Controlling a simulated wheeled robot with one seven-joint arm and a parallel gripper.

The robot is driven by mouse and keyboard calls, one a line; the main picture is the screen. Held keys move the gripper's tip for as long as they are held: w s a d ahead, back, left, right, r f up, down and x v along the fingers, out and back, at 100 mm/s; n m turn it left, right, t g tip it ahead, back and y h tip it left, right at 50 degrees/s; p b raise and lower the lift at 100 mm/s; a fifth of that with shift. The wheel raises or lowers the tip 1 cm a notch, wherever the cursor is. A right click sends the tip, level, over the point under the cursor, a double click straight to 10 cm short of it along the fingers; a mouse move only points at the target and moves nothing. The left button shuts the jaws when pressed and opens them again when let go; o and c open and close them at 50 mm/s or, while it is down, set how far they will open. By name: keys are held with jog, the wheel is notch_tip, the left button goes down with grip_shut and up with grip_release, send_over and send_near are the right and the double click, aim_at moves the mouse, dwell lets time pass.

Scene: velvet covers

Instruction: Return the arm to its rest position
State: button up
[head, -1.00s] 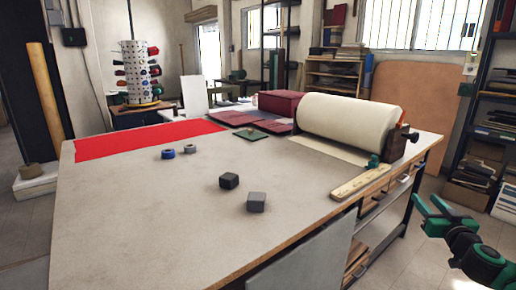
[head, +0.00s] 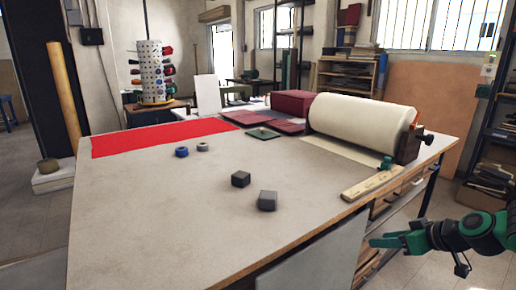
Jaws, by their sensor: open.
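My gripper (head: 388,241) is at the lower right of the head view, with green fingers pointing left. It is beyond the table's right edge, beside the table and apart from it. The fingers are seen nearly edge-on, and nothing shows between them. My arm (head: 470,234) reaches in from the right edge of the picture.
The big table (head: 150,215) holds two dark blocks (head: 241,179) (head: 267,200), two tape rolls (head: 181,152) (head: 203,147), red cloth (head: 160,137), a cream roll (head: 360,122) and a wooden ruler (head: 371,183). Shelves (head: 492,150) stand at right. Floor (head: 410,272) shows below my gripper.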

jog(key=s+d+r+m+g+h, duration=0.1)
jog(key=s+r+m+g, duration=0.1)
jog(key=s, duration=0.7)
jog(key=s+d+r+m+g+h, duration=0.1)
jog(key=s+m+g, duration=0.3)
jog(key=s, duration=0.6)
jog(key=s+d+r+m+g+h, duration=0.2)
jog(key=s+m, duration=0.3)
jog(key=s, duration=0.4)
jog(key=shift+s+r+g, duration=0.4)
jog(key=shift+r+g, duration=0.1)
jog(key=shift+r, duration=0.25)
jog(key=shift+d, duration=0.1)
jog(key=shift+w+f, duration=0.25)
jog(key=shift+w, duration=0.4)
jog(key=shift+s, duration=0.1)
